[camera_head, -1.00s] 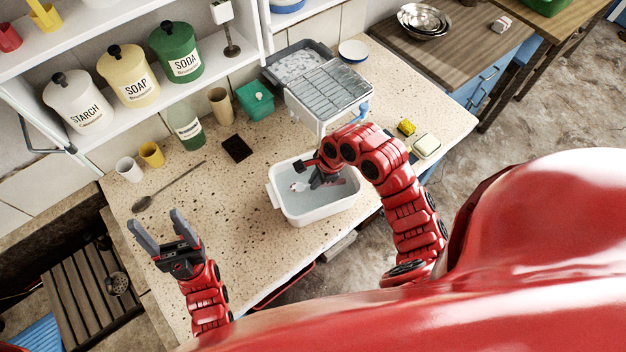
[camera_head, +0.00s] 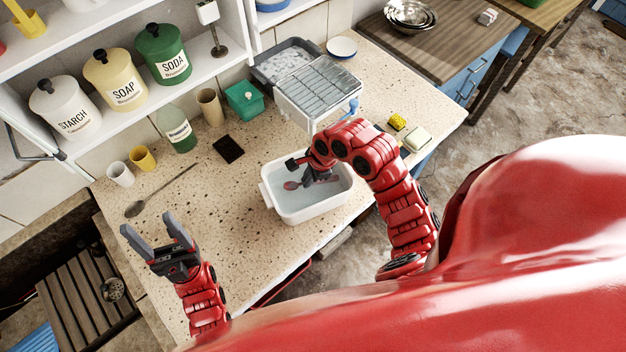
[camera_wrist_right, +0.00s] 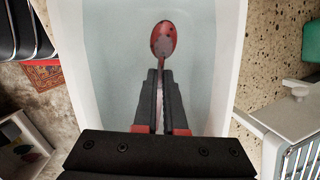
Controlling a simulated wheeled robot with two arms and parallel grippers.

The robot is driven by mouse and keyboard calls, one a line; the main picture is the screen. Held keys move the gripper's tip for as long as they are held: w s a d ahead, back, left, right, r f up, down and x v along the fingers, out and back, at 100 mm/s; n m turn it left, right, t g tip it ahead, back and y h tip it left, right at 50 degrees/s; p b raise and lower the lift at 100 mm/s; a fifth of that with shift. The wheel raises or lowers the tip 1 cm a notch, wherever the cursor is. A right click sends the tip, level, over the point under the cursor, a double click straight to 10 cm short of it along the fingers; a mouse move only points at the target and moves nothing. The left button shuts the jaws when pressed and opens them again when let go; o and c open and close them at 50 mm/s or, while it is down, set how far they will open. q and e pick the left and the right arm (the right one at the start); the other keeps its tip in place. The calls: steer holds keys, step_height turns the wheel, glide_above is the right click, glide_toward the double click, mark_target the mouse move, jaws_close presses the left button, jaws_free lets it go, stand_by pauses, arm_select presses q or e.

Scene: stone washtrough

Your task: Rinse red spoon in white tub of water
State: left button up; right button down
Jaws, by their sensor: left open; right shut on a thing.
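The white tub (camera_head: 306,211) of water stands on the speckled stone counter; it also fills much of the right wrist view (camera_wrist_right: 228,60). My right gripper (camera_head: 312,177) reaches down into the tub and is shut on the red spoon (camera_head: 291,186). In the right wrist view the spoon's bowl (camera_wrist_right: 163,40) points away from the fingers (camera_wrist_right: 160,95), with dark spots on it. The handle lies between the fingers. How deep the spoon is in the water I cannot tell. My left gripper (camera_head: 153,240) is open and empty above the counter's left part.
A metal rack (camera_head: 318,84) on a white stand is just behind the tub. A long grey spoon (camera_head: 160,192) lies left on the counter. A yellow sponge (camera_head: 397,121) and a soap dish (camera_head: 417,138) are to the right. The counter between left gripper and tub is clear.

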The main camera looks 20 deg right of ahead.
step_height(320, 180, up, 10)
steer(key=p, duration=0.9)
steer(key=shift+r+p, duration=0.2)
steer(key=shift+p, duration=0.15)
stand_by(0.5)
steer(key=shift+r, duration=2)
